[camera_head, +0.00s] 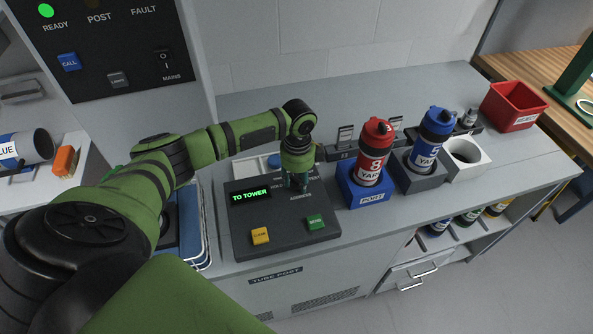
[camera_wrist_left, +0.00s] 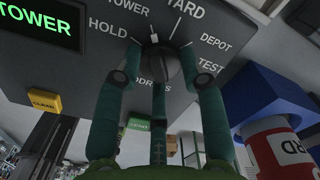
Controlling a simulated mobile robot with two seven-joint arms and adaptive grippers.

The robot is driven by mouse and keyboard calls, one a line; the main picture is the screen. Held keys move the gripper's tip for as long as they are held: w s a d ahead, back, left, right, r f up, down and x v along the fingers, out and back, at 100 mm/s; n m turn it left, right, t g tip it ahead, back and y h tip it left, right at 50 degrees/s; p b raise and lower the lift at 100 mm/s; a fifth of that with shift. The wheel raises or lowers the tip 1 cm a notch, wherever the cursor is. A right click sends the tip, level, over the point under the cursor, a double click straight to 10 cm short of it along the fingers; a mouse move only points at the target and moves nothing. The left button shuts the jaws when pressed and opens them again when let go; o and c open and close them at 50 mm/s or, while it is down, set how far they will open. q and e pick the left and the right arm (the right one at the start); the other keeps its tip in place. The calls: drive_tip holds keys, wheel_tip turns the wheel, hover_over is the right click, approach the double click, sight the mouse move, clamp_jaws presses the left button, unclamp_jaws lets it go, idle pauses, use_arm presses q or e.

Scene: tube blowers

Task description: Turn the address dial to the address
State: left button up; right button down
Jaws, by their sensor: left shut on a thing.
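The address dial (camera_wrist_left: 158,62) is a dark knob on the grey console panel. Labels HOLD, TOWER, YARD, DEPOT and TEST stand around it, and its pale mark sits on the TOWER side. The console display (camera_head: 250,195) reads "TO TOWER" in green. My left gripper (camera_head: 298,184) reaches down over the console and is shut on the dial, with its fingers around the knob in the left wrist view. In the head view the gripper hides most of the dial. My right gripper does not show.
Right of the console, a red canister (camera_head: 372,155) marked 8 stands in the blue port (camera_head: 369,195). A blue canister (camera_head: 432,140) marked 5 stands in a dark holder beside it. A yellow button (camera_head: 260,236) and green button (camera_head: 315,222) are on the console front. A red bin (camera_head: 514,106) is farther right.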

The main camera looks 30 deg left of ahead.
use_arm(q)
drive_tip(key=shift+d, duration=0.4)
drive_tip(key=o, duration=1.1)
drive_tip(key=shift+w, duration=0.1)
drive_tip(key=shift+a+r, duration=0.1)
drive_tip(key=shift+r, duration=0.05)
drive_tip(key=shift+a+r, duration=0.1)
drive_tip(key=shift+r, duration=0.3)
drive_tip(key=r, duration=1.1)
drive_tip(key=shift+d, duration=0.25)
